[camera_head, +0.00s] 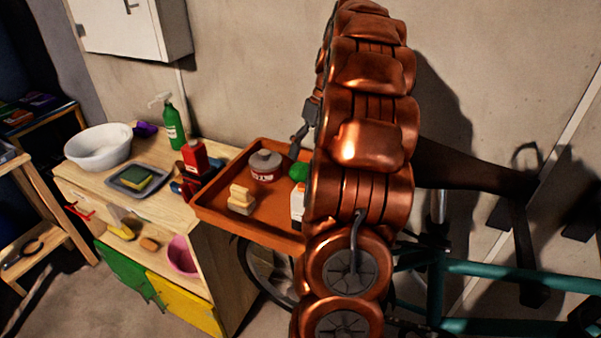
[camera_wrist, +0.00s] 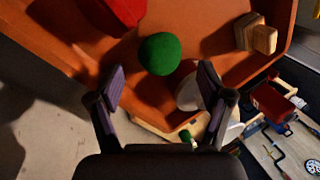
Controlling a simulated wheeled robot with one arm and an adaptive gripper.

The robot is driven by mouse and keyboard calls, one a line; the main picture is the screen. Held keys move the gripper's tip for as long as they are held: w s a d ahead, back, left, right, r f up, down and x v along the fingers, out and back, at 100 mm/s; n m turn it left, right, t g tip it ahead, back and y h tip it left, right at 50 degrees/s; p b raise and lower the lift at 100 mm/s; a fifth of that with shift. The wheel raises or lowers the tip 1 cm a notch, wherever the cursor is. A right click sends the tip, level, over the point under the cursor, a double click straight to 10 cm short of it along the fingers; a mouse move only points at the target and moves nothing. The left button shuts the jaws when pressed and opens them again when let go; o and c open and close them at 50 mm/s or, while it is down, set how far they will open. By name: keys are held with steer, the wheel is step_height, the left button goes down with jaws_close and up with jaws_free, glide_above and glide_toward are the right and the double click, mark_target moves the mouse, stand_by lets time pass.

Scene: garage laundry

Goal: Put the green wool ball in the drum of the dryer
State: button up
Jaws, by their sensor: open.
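The green wool ball (camera_wrist: 159,54) lies in the orange tray (camera_wrist: 215,70), near its middle in the wrist view. In the head view the ball (camera_head: 298,172) shows at the left edge of my copper-coloured arm, which partly hides it. My gripper (camera_wrist: 161,82) is open and empty, with its two fingers apart and the ball just beyond and between the tips. In the head view only a grey part of the gripper (camera_head: 299,141) shows above the ball. No dryer or drum can be made out in either view.
The tray also holds a red-and-grey tin (camera_head: 265,165), a wooden block (camera_head: 241,199) and a white bottle (camera_head: 297,202) close to the ball. A wooden cabinet (camera_head: 85,187) with a white basin (camera_head: 98,146) stands left. A teal bicycle frame (camera_head: 510,270) is at right.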

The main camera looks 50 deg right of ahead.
mark_target(303, 166)
steer(key=shift+p+x, duration=0.75)
steer(key=shift+x, duration=1.65)
steer(key=shift+w, duration=0.15)
steer(key=shift+c, duration=0.3)
steer(key=c, duration=1.2)
steer(key=shift+r+b, duration=1)
steer(key=shift+r, duration=4)
steer(key=shift+c, duration=0.2)
